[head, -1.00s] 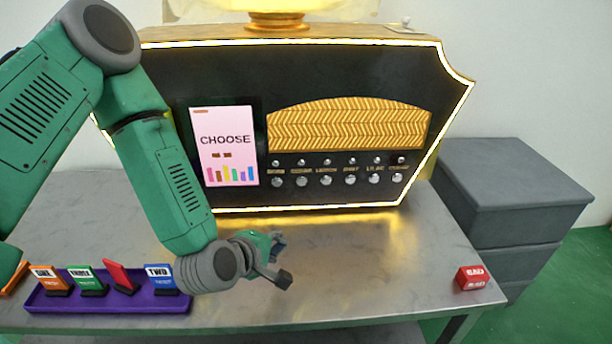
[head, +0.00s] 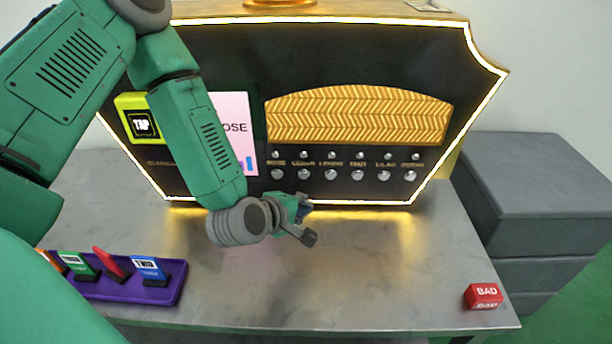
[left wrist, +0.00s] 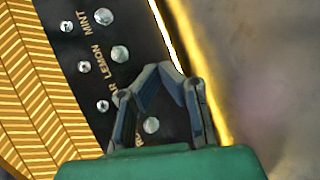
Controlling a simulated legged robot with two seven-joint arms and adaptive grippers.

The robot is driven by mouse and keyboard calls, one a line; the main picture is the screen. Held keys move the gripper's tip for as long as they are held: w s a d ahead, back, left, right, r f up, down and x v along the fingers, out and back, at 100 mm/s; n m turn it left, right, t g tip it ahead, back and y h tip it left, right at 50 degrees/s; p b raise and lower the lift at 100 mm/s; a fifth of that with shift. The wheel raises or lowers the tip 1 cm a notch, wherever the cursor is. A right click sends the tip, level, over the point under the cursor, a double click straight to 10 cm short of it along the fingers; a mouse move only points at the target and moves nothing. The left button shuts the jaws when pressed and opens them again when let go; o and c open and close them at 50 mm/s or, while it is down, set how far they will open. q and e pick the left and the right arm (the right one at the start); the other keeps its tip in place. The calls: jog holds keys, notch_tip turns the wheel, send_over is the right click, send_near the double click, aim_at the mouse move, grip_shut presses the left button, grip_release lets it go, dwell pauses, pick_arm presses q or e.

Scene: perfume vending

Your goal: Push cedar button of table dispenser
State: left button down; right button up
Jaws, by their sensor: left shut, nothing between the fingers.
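The black dispenser (head: 230,72) with gold trim stands on the metal table, with a row of round silver buttons under gold labels. The cedar button (head: 304,174) is second from the left, right of the rose button (head: 277,174). My left gripper (head: 307,224) is shut and empty, in front of and below these buttons, apart from the cedar button in the head view. In the left wrist view the shut fingers (left wrist: 166,74) cover the cedar button and part of its label; the lemon button (left wrist: 121,54) shows beside them. My right gripper is not in view.
A purple tray (head: 130,293) with coloured cards lies front left on the table (head: 350,290). A red BAD block (head: 484,296) sits near the right edge. My left arm partly covers the pink screen (head: 235,140). Grey boxes (head: 535,190) stand at right.

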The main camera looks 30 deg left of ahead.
aim_at(304, 175)
pick_arm(q)
jog(key=w+a, duration=0.1)
jog(key=w, duration=0.1)
jog(key=w+a, duration=0.3)
jog(key=shift+w+a+f, duration=0.15)
jog(key=shift+w+a, duration=0.1)
jog(key=shift+w, duration=0.15)
jog(key=shift+d, duration=0.25)
jog(key=shift+a, duration=0.1)
jog(key=shift+a, duration=0.3)
jog(key=shift+d, duration=0.35)
jog(key=shift+w+a, duration=0.1)
jog(key=shift+a, duration=0.2)
jog(key=shift+w, duration=0.25)
